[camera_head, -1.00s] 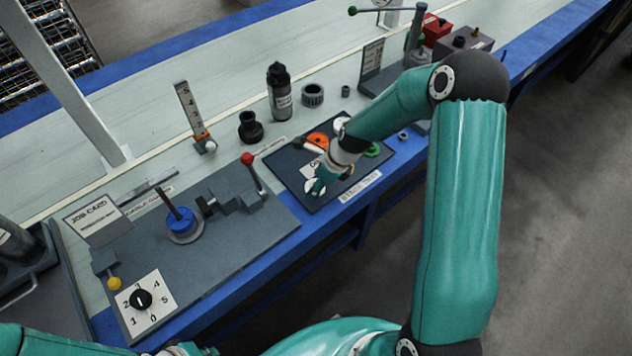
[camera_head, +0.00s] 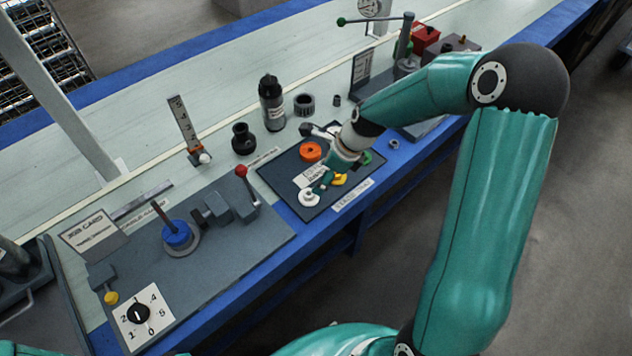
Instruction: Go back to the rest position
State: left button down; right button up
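My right arm reaches in from the right, and its gripper (camera_head: 313,158) hangs over the dark mat (camera_head: 284,178). Its two fingers are spread apart with nothing visible between them. An orange ring (camera_head: 310,151) lies on the mat behind the fingers. A white ring (camera_head: 309,197) lies near the lower fingertip, and whether they touch cannot be told. A yellow piece (camera_head: 340,179) and a green piece (camera_head: 367,157) are partly hidden by the gripper. Only a sliver of my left arm shows at the bottom left, and its gripper is out of view.
A grey board left of the mat holds a blue ring (camera_head: 178,234) on a peg, a red-knobbed lever (camera_head: 242,171) and a numbered dial (camera_head: 139,313). A green-knobbed press (camera_head: 404,45) stands at back right.

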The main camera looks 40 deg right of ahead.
jog(key=shift+v, duration=1.15)
jog(key=s+a+f+n+g+p, duration=0.1)
jog(key=s+a+f, duration=0.1)
jog(key=a, duration=0.2)
jog(key=s+a+f+n+g+y+p, duration=0.1)
jog(key=s+a+f+p, duration=0.1)
jog(key=a, duration=0.2)
jog(key=s+a+f+n+g+p, duration=0.1)
jog(key=s+a+p, duration=0.1)
jog(key=a, duration=0.2)
jog(key=shift+a+f+g+y, duration=0.2)
jog(key=shift+f+g+y, duration=0.1)
jog(key=shift+f+g, duration=0.1)
jog(key=s+a+f+n+p, duration=0.1)
jog(key=s+a+f+n, duration=0.2)
jog(key=n, duration=0.8)
jog(key=s+a+f+n+p, duration=0.2)
jog(key=s+a+n, duration=0.3)
jog(key=n, duration=0.7)
jog(key=shift+s+a+f+t, duration=0.4)
jog(key=shift+s+f, duration=0.15)
jog(key=shift+f, duration=0.35)
